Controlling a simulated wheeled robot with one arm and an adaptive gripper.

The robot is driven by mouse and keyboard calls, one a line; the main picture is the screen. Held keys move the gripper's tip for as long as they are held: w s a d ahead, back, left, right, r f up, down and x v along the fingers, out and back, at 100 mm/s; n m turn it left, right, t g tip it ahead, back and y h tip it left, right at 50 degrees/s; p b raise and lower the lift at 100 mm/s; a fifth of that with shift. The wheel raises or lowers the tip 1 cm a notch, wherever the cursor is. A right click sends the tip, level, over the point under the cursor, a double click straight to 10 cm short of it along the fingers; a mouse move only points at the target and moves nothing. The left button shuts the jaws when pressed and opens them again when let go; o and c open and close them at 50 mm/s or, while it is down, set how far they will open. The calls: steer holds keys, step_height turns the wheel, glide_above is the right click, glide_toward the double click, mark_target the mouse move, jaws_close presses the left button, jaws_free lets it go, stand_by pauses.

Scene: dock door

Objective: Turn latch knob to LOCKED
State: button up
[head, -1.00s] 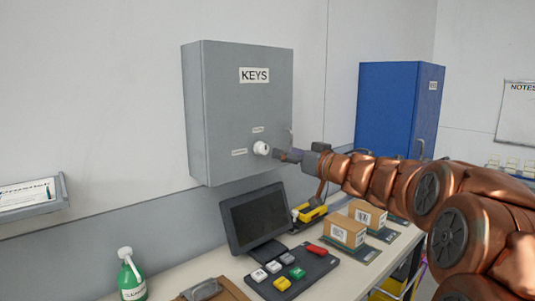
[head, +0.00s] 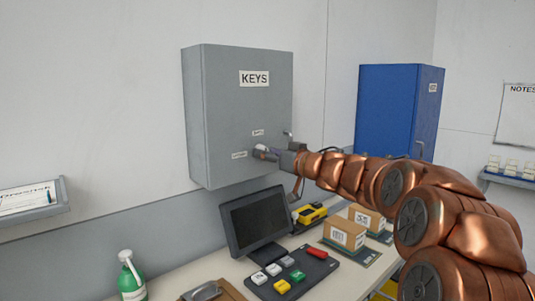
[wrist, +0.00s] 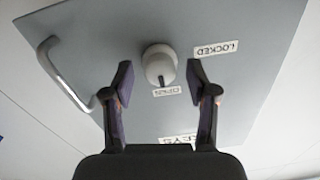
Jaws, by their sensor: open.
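The latch knob (wrist: 160,62) is a round, pale knob on the grey KEYS cabinet (head: 225,115). In the wrist view its dark pointer mark faces the OPEN label (wrist: 167,91). The LOCKED label (wrist: 216,48) sits to the knob's right in that view, which appears upside down. My gripper (wrist: 158,78) is open and empty. Its fingertips lie on either side of the knob, with gaps showing on both sides.
A bar handle (wrist: 64,75) is on the cabinet door. Below stand a monitor (head: 258,220), a button panel (head: 293,275), a yellow device (head: 311,213), boxes (head: 345,232) and a green bottle (head: 131,277). A blue cabinet (head: 398,108) is to the right.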

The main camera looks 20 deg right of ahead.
steer(key=shift+w+a, duration=0.1)
steer(key=shift+w, duration=0.1)
jaws_close()
stand_by(0.5)
